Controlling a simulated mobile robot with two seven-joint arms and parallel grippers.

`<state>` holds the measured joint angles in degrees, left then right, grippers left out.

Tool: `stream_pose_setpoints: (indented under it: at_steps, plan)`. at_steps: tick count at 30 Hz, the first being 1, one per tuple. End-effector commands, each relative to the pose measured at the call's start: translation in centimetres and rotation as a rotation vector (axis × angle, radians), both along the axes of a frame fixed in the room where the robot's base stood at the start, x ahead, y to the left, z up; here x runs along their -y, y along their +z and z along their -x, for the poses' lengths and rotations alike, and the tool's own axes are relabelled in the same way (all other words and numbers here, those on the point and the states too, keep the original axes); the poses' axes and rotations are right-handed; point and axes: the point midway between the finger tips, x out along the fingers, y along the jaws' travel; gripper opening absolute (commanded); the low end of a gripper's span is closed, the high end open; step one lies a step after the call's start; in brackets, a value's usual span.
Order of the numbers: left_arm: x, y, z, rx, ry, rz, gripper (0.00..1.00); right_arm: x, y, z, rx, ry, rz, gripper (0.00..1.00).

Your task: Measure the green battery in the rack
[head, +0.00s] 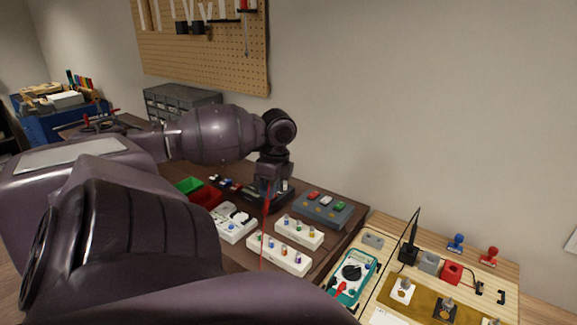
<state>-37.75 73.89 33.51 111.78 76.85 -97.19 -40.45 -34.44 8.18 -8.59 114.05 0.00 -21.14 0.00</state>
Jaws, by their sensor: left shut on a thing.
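My left gripper (267,188) points down over the brown table. It is shut on what looks like a red probe, with a thin red line (264,235) running down from it toward the front. A grey rack (341,218) to its right holds small red and green pieces. The green battery (338,206) appears to be the green piece at the rack's right end, apart from the gripper. A teal multimeter (345,290) with a dark dial lies on the wooden bench at lower right; its reading is too small to tell. My right gripper is not in view.
White blocks with small knobs (297,238) stand in front of the rack. Green and red bins (188,186) are to the left. A black upright tool (409,247), a red block (452,272) and red and blue stamps (456,243) stand on the wooden bench.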

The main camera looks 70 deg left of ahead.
Motion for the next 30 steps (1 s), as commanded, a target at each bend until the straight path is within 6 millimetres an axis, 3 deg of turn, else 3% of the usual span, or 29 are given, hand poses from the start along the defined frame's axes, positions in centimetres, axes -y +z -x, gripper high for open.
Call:
stream_pose_setpoints:
  at_steps: [10,24,30]
  plan:
    - [-0.7,0.7,1.7,-0.007,-0.018,-0.003,0.0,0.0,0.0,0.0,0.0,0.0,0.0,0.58]
    - [-0.7,-3.1,1.7,-0.007,-0.017,-0.002,0.0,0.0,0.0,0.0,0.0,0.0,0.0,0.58]
    - [-0.7,-3.9,1.7,-0.007,-0.017,-0.003,0.0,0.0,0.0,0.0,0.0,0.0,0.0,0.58]
